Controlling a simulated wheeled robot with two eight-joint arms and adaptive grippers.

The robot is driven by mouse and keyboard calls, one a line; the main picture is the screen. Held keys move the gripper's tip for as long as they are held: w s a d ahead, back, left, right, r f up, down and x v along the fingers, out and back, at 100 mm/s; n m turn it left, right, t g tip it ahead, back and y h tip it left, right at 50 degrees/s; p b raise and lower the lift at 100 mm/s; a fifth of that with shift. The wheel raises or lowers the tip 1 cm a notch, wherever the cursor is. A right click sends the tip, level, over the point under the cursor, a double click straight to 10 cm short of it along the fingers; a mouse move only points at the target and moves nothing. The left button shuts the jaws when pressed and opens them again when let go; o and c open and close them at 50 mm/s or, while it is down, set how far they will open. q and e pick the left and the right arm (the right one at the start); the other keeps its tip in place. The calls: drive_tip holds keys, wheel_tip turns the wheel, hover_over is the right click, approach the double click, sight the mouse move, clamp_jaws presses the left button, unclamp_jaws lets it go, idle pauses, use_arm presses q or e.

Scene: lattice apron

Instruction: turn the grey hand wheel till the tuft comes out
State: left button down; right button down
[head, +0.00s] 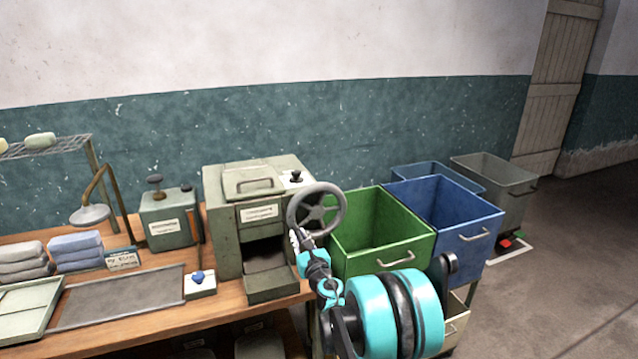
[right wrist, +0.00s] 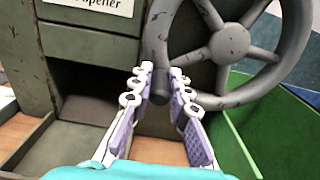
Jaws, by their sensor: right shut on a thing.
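The grey hand wheel (head: 317,212) stands on the right side of a grey-green metal machine (head: 225,222). Its spokes and hub show large in the right wrist view (right wrist: 231,42). My right gripper (head: 296,238) is at the lower left of the wheel. The machine's front has a dark opening above an open tray (head: 272,288). No tuft shows in the opening or on the tray. My left gripper is out of view.
A green bin (head: 380,233) and a blue bin (head: 450,218) stand right of the wheel, close to my right arm. A wooden bench (head: 140,318) carries folded towels (head: 76,246), a grey mat (head: 120,297) and a blue-knobbed box (head: 200,287). Floor is free at far right.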

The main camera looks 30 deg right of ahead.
sight(291, 211)
drive_tip(key=shift+a+r, duration=0.1)
drive_tip(key=shift+a, duration=0.05)
drive_tip(key=shift+r, duration=0.1)
drive_tip(key=r+p, duration=0.1)
drive_tip(key=a+r+p, duration=0.1)
drive_tip(key=r, duration=0.1)
drive_tip(key=shift+w+a+r, duration=0.15)
drive_tip(key=shift+r, duration=0.1)
wheel_tip(291, 211, up, 4)
drive_tip(key=p, duration=0.3)
drive_tip(key=shift+f, duration=0.2)
